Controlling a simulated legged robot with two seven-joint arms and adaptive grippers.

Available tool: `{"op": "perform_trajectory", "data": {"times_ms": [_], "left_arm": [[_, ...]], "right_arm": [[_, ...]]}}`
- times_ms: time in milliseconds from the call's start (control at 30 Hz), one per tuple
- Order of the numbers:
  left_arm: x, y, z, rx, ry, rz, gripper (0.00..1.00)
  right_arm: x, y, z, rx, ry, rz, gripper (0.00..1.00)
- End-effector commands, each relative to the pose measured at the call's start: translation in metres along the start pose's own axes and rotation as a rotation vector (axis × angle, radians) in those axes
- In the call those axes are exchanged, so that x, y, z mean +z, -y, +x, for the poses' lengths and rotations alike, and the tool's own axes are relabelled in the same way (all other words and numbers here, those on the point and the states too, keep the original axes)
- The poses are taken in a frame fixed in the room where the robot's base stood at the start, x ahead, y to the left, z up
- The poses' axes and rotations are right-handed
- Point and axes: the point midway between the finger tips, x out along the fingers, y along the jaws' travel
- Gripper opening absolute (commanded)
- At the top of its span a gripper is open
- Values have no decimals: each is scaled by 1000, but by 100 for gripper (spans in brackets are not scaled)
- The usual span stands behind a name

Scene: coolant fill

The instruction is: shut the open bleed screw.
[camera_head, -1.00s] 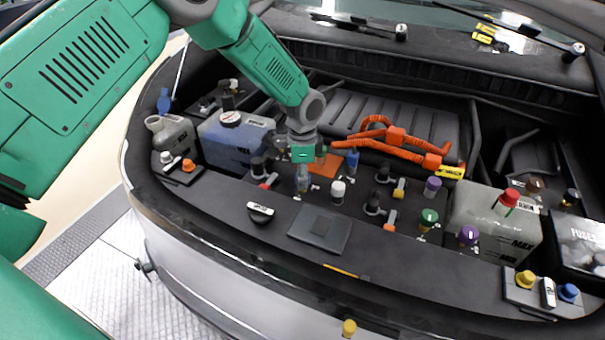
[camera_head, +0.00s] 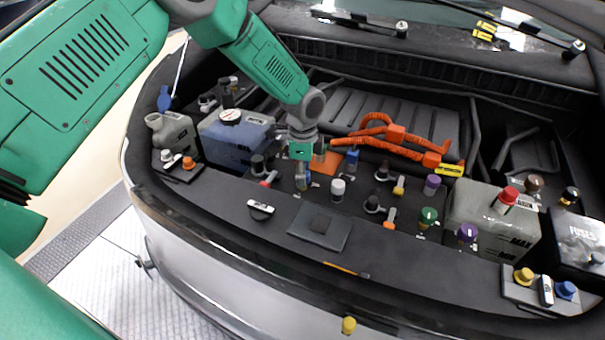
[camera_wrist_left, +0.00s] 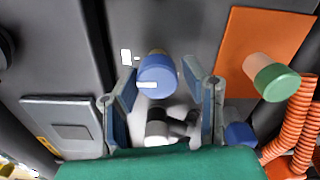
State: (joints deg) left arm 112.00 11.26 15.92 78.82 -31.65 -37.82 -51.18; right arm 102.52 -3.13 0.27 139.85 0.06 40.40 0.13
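A blue-capped screw (camera_wrist_left: 158,75) with a white mark on its cap shows in the left wrist view. It lies between the two fingertips of my left gripper (camera_wrist_left: 160,72). The fingers are spread on either side of the cap, and I see a gap at the right finger. In the head view my left gripper (camera_head: 302,178) points down among the caps in the middle of the engine bay, and its fingers hide much of what is under them. I cannot tell from the cap how far the screw is turned. My right gripper is not in view.
A green cap (camera_wrist_left: 271,81) stands by an orange plate (camera_wrist_left: 255,35), right of the fingers. Orange hoses (camera_head: 390,145) run behind. A dark pad (camera_head: 320,228) lies in front.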

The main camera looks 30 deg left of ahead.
Motion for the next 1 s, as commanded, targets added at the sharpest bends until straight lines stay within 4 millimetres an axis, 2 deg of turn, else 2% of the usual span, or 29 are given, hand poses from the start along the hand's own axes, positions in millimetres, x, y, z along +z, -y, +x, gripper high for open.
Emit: {"op": "perform_trajectory", "data": {"times_ms": [333, 467, 800, 1000], "left_arm": [[1, -2, -2, 2, 2, -1, 52], [1, -1, -11, 1, 2, -1, 52], [0, 1, -80, 1, 1, 0, 52], [-1, 2, -109, 2, 1, 0, 52]], "right_arm": [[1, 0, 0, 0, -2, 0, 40], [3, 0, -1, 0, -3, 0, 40], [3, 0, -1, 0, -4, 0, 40], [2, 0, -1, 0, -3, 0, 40]]}}
